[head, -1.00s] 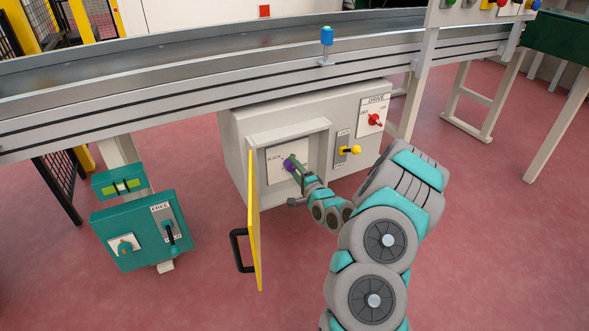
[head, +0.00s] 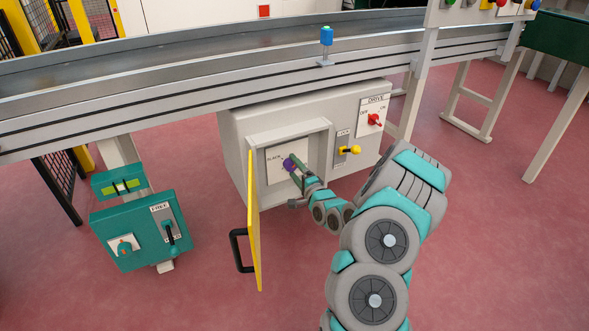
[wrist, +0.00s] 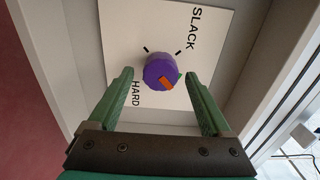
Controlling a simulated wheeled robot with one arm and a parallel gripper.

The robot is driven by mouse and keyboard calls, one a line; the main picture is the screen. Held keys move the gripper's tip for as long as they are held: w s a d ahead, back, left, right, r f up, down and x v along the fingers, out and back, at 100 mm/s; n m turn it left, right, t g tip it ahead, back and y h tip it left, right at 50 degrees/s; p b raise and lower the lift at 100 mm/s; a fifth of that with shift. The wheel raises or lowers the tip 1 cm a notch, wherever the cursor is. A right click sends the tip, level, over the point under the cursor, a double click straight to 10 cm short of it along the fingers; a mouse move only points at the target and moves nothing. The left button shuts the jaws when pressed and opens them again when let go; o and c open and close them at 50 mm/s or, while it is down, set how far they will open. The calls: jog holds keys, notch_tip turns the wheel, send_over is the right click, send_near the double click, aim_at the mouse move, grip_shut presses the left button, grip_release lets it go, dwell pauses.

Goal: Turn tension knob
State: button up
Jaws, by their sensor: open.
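The purple tension knob (wrist: 160,71) with an orange pointer mark sits on a white plate (wrist: 121,22) lettered SLACK and HARD. In the wrist view the orange mark faces the lower right of the knob. The knob also shows in the head view (head: 288,164), inside the open recess of the grey cabinet (head: 243,124). My gripper (wrist: 158,76) is open, with one green finger on each side of the knob. A gap shows on the left; the right finger's tip is close to the knob, and I cannot tell whether it touches.
The yellow door (head: 254,220) with a black handle stands open left of the recess. A teal control box (head: 135,235) stands at left. The conveyor (head: 200,75) runs above.

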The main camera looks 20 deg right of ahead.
jog(key=s, duration=0.7)
jog(key=shift+s+d, duration=0.15)
dwell(0.4)
